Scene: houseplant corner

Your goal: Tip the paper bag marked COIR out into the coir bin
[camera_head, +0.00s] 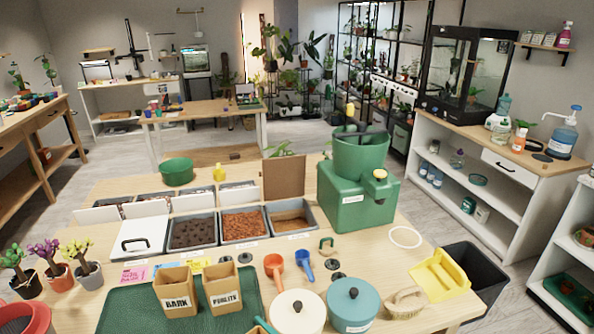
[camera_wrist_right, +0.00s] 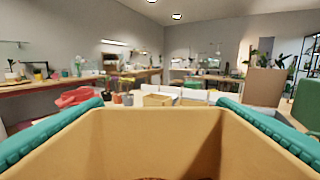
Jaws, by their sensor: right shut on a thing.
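My right gripper is shut on a tan paper bag (camera_wrist_right: 160,140), with one teal finger on each side in the right wrist view. The bag's open mouth faces the camera; its marking is hidden and only a little darker stuff shows at the lower edge. In the head view only a teal fingertip and a sliver of tan show at the bottom edge. Open grey bins hold dark stuff (camera_head: 192,247), reddish-brown chunks (camera_head: 245,241) and tan-brown stuff (camera_head: 293,234); their labels are too small to read, so I cannot tell which is coir. My left gripper is out of view.
Bags marked BARK (camera_head: 179,302) and PERLITE (camera_head: 224,301) stand on the green mat (camera_head: 130,310). A white pot (camera_head: 297,312), teal pot (camera_head: 352,303), orange scoop (camera_head: 274,265) and blue scoop (camera_head: 304,263) are near. A green machine (camera_head: 345,210) stands right of the bins.

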